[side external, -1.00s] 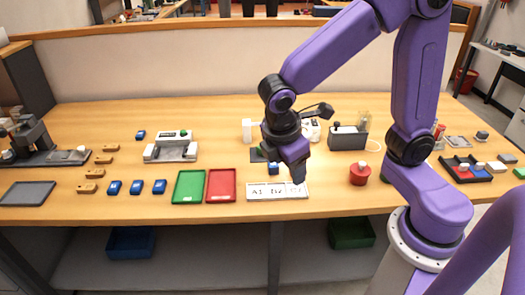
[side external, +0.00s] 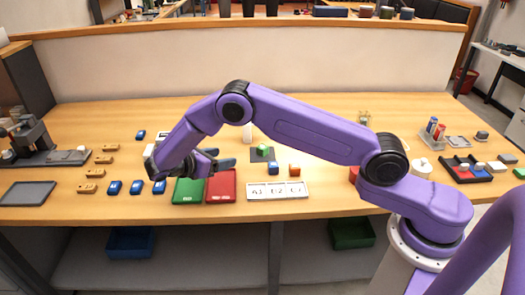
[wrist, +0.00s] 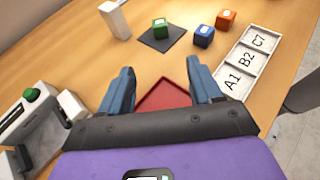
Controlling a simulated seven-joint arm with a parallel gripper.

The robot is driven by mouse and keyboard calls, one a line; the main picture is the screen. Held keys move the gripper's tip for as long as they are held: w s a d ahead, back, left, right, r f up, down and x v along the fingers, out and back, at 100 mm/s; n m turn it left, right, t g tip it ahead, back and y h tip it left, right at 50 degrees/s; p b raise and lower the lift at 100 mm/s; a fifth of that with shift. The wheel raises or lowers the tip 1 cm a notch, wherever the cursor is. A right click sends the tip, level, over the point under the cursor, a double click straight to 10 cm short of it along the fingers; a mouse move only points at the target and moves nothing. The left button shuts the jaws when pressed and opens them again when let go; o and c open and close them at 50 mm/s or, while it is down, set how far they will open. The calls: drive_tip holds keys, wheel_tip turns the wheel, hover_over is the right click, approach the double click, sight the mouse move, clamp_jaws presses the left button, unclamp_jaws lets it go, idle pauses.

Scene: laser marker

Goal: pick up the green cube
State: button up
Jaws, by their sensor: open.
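The green cube (side external: 262,150), with a pale label on its top, sits on a dark square pad (side external: 286,156) near the middle of the bench. In the wrist view the green cube (wrist: 160,29) stands beyond my fingertips, near the top centre, on the same pad (wrist: 160,43). My gripper (side external: 224,158) is open and empty, to the left of the cube in the side view. In the wrist view its two blue fingers (wrist: 158,78) are spread apart, with the red tray (wrist: 165,95) showing between them. Nothing hides the cube.
A blue cube (side external: 273,168) and an orange cube (side external: 295,170) stand close by, in front of the pad. A white post (wrist: 115,20) stands left of the pad. The labelled A1-B2-C7 plate (side external: 278,191) lies in front. A green tray (side external: 188,191) lies left of the red one.

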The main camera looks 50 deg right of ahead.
approach(259, 149)
drive_tip(key=x, duration=0.4)
drive_tip(key=shift+f, duration=0.4)
drive_tip(key=shift+r+x, duration=0.2)
drive_tip(key=shift+x, duration=1.2)
drive_tip(key=shift+r+x, duration=0.15)
drive_tip(key=shift+x, duration=1.25)
drive_tip(key=shift+d, duration=0.15)
clamp_jaws()
drive_tip(key=shift+r, duration=0.1)
